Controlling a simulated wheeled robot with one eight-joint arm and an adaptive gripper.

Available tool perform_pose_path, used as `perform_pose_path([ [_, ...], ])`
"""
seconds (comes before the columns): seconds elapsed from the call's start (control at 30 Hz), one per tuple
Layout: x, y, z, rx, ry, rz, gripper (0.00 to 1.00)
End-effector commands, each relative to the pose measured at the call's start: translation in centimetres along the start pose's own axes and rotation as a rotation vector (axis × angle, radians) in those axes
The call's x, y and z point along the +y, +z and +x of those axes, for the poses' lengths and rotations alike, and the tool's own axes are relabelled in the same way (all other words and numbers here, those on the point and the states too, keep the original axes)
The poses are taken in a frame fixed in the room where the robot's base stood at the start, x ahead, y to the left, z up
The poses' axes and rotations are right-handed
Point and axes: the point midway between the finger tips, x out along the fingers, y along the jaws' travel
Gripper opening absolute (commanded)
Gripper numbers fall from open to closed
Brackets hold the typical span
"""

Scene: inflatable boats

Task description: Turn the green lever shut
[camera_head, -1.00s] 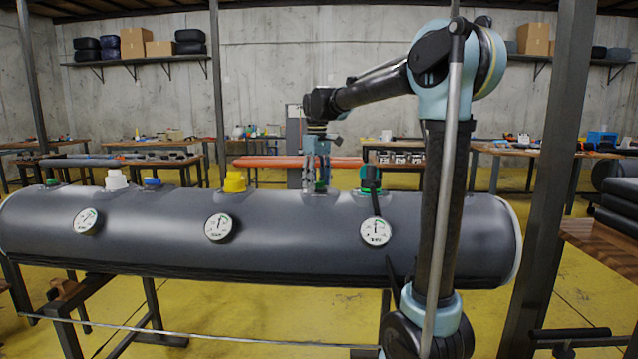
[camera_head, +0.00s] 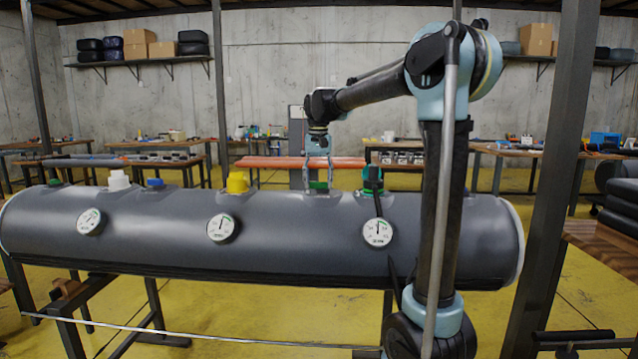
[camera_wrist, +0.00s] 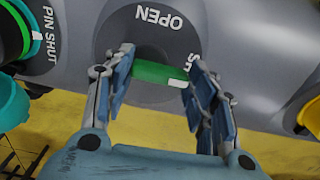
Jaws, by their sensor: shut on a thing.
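The green lever (camera_wrist: 158,74) lies between the two fingers of my gripper (camera_wrist: 160,68) in the wrist view, and my gripper is shut on it. Its white-marked end points right, close to partly hidden lettering that begins with S; "OPEN" is printed above. In the head view my gripper (camera_head: 318,172) reaches down to the top of the grey tube (camera_head: 300,240). The green lever (camera_head: 318,185) shows there as a small strip between the fingers.
A dark teal and green valve (camera_head: 372,182) stands close to the right of my gripper. A yellow cap (camera_head: 238,182) stands to its left. Round gauges, one of them (camera_head: 377,231), sit on the tube's front. A steel post (camera_head: 562,180) rises at the right.

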Motion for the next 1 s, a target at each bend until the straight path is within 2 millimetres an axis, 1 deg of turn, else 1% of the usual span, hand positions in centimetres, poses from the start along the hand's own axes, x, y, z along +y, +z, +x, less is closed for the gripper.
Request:
perform_pose_path([
  [0.27,0.04,-0.26,-0.05,0.004,0.000,0.058,0.28],
  [0.67,0.04,-0.20,-0.03,0.002,0.000,0.063,0.28],
  [0.7,0.04,-0.19,-0.03,0.002,0.000,0.063,0.56],
  [0.77,0.04,-0.18,-0.03,0.002,0.000,0.063,0.70],
  [0.8,0.03,-0.16,-0.02,0.002,0.000,0.062,0.72],
  [1.0,0.02,-0.12,-0.01,0.001,0.000,0.062,0.72],
])
